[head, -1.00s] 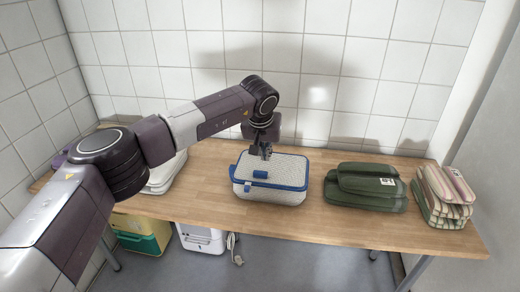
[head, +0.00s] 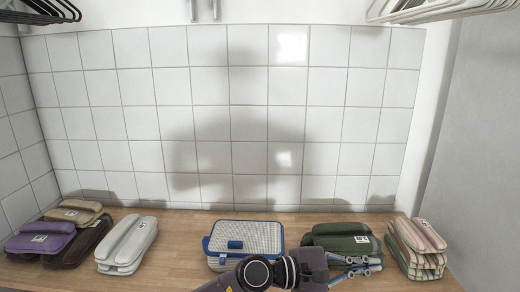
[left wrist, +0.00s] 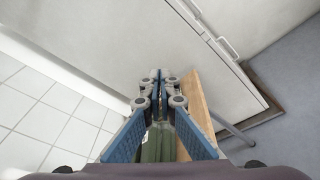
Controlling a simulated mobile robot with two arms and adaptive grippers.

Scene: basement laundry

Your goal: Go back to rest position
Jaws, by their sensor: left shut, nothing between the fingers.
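My left gripper (head: 358,266) is at the bottom of the head view, in front of the folded green towels (head: 341,238), with its fingers pointing right. In the left wrist view its two blue-padded fingers (left wrist: 160,84) are together at the tips with nothing held between them. Part of the green towels (left wrist: 158,143) shows below the fingers there. The white container with the blue rim (head: 245,238) stands on the wooden table, left of the gripper and partly covered by my arm. My right gripper is not in either view.
The wooden table (head: 185,256) also bears striped towels (head: 416,246) at the right, and white (head: 127,243), purple (head: 40,240), brown and beige folded towels at the left. A tiled wall (head: 230,120) is behind. Hangers (head: 430,10) hang at the top right.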

